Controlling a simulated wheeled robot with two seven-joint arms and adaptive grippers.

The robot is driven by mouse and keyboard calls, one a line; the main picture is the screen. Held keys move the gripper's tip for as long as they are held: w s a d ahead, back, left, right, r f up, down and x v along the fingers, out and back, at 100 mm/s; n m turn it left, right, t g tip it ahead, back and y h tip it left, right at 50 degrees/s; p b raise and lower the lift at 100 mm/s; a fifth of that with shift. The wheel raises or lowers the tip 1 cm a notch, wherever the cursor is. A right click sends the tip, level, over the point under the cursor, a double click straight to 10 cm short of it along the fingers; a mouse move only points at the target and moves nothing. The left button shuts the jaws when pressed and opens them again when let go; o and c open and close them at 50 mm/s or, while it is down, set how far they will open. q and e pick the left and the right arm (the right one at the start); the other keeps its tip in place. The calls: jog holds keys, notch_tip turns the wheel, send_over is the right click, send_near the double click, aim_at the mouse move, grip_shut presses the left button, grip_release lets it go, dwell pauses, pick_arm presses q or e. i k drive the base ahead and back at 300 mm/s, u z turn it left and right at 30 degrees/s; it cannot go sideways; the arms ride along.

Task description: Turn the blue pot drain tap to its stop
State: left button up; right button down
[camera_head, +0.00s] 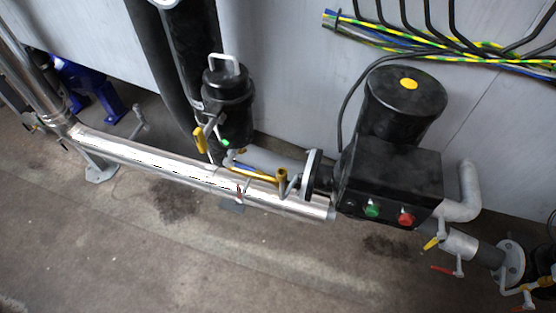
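A black pot (228,108) with a grey loop handle on its lid stands upright, left of the pump. Just below it, a short blue strip (243,165), possibly a tap lever, shows behind the yellow lever; it is small and partly hidden. I cannot tell how far it is turned. Neither of my grippers is in view.
A shiny pipe (150,154) runs below the pot. A yellow lever (252,173) sits above it. A black pump (395,175) with green and red buttons stands right. Red and yellow taps (445,268) are lower right. The floor (200,260) in front is clear.

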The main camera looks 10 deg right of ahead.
aim_at(227, 162)
jog(key=i, duration=0.25)
jog(key=z, duration=1.15)
jog(key=i, duration=0.4)
jog(key=z, duration=0.05)
